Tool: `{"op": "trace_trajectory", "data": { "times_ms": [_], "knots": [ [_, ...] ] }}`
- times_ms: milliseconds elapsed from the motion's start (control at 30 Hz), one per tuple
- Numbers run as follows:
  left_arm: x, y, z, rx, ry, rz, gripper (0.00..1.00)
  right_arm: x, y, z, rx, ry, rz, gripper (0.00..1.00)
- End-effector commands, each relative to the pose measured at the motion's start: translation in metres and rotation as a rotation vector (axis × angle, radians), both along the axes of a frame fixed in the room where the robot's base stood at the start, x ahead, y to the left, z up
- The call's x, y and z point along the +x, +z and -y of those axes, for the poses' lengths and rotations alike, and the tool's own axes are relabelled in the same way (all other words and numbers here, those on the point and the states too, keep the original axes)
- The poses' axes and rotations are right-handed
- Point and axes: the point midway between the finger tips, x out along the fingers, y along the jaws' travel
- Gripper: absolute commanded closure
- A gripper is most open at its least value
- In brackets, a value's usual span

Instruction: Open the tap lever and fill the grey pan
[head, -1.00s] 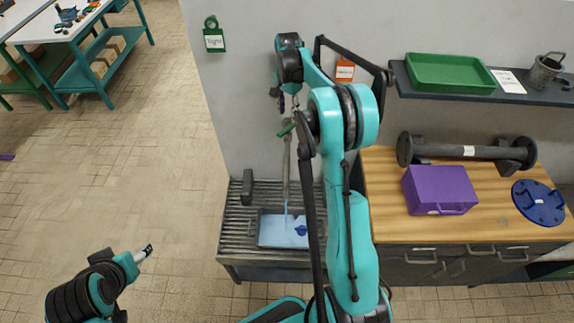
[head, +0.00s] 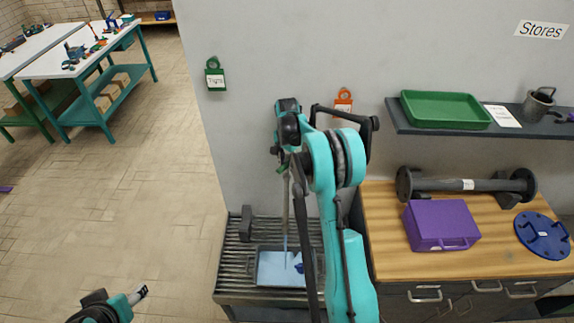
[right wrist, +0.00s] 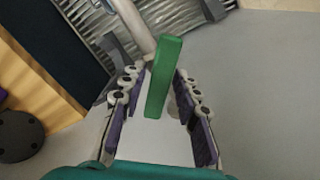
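The green tap lever (head: 282,169) sits on the grey tap pipe (head: 286,205) at the wall. A thin stream runs from the tap into the grey pan (head: 282,286), which holds pale blue water and a small dark blue thing (head: 299,268). My right gripper (head: 279,152) is at the lever. In the right wrist view the lever (right wrist: 165,75) stands between the fingers of my right gripper (right wrist: 158,85), which are apart with gaps on both sides. My left gripper (head: 139,294) is low at the left, away from the tap; its fingers are too small to read.
The pan sits on a slatted metal stand (head: 232,265). To the right a wooden-topped bench (head: 400,262) holds a purple box (head: 440,225), a dark flanged pipe and a blue disc (head: 542,235). A shelf above holds a green tray (head: 445,109).

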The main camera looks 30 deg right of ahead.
Motion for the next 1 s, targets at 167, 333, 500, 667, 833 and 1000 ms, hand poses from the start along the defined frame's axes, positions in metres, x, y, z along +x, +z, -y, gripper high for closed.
{"op": "trace_trajectory", "data": {
  "times_ms": [167,333,500,667,833,1000],
  "knots": [
    [0.000,0.000,0.000,0.000,0.000,0.000,0.43,0.000,0.000,0.000,0.000,0.000,0.000,1.00],
    [0.000,-0.004,0.000,0.000,0.000,0.000,0.43,0.000,-0.001,0.000,0.000,0.046,0.000,1.00],
    [0.000,-0.011,0.000,0.000,0.000,0.000,0.43,0.000,-0.001,0.000,0.000,0.167,0.000,1.00],
    [0.000,-0.010,0.000,0.000,0.000,0.000,0.43,0.000,0.000,0.000,0.000,0.190,0.000,1.00],
    [0.000,-0.010,0.000,0.000,0.000,0.000,0.43,0.000,0.000,0.000,0.000,0.189,0.000,0.77],
    [0.000,-0.010,0.000,0.000,0.000,0.000,0.43,0.000,0.000,0.000,0.000,0.188,0.000,0.60]
  ]
}}
